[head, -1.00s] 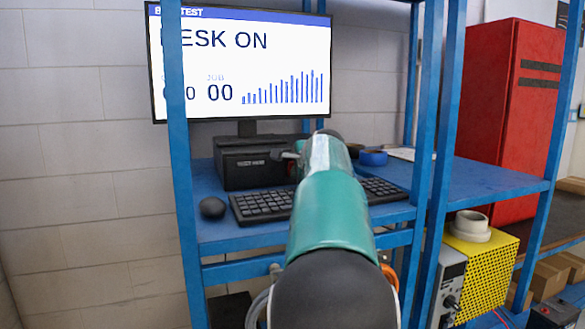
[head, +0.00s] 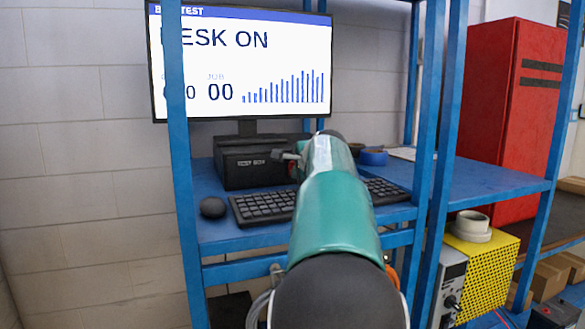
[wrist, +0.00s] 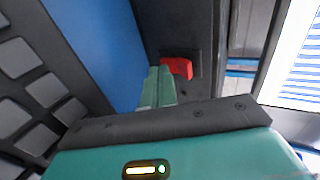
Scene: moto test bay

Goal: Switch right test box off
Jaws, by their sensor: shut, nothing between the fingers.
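A black box (head: 250,166) with a small pale label, too small to read, stands on the blue desk below the monitor. A red switch (wrist: 178,68) sits on its dark face in the wrist view. My gripper (wrist: 159,69) is shut and empty, its green fingers together. The fingertips are close beside the switch, to its left in the wrist view. I cannot tell whether they touch it. In the head view my arm and hand cover most of the box's right side, and the fingertips are hard to make out.
The monitor (head: 245,60) reads "DESK ON". A keyboard (head: 264,207) and a mouse (head: 212,207) lie in front of the box. Blue rack posts (head: 181,170) stand at either side of the desk. Blue tape (head: 373,157) lies to the right. A red cabinet (head: 512,115) stands further right.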

